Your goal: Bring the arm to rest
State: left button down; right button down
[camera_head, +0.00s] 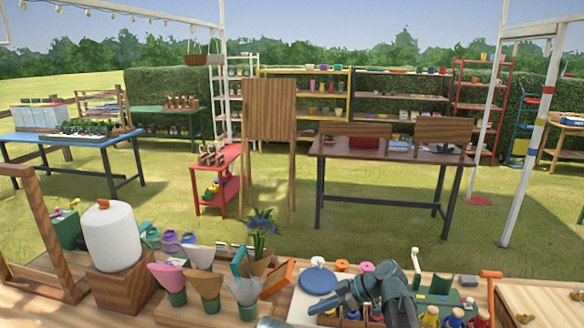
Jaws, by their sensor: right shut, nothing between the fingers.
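My right gripper (322,303) is over the right half of the wooden workbench (120,319) at the bottom of the head view. Its dark grey arm (398,300) comes in from the bottom and bends to the left. The gripper is shut with nothing in it, its tip pointing left and down. It covers part of the small items in a wooden holder beneath it. My left gripper cannot be made out.
Bottles (453,318) stand right. Grass lies beyond, with a dark table (385,150).

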jog(key=s+a+f+m+g+h, duration=0.1)
jog(key=s+f+m+h, duration=0.1)
jog(key=s, duration=0.3)
jog(key=s+a+f+m+h, duration=0.1)
jog(key=s+f+m+h, duration=0.2)
jog(key=s, duration=0.2)
jog(key=s+a+f+m+g+h, duration=0.1)
jog(key=s+f+m+h, duration=0.1)
jog(key=s, duration=0.3)
jog(key=shift+s+a+f+m+g+h+p, duration=0.2)
jog(key=shift+s+m+g+h+p, duration=0.1)
jog(key=shift+s+h+p, duration=0.15)
jog(key=s+d+m+h, duration=0.2)
jog(key=s+m+h, duration=0.1)
jog(key=shift+s+f, duration=0.15)
jog(key=shift+s+d+m+t+h, duration=0.2)
jog(key=shift+m+t+h, duration=0.2)
jog(key=shift+h, duration=0.05)
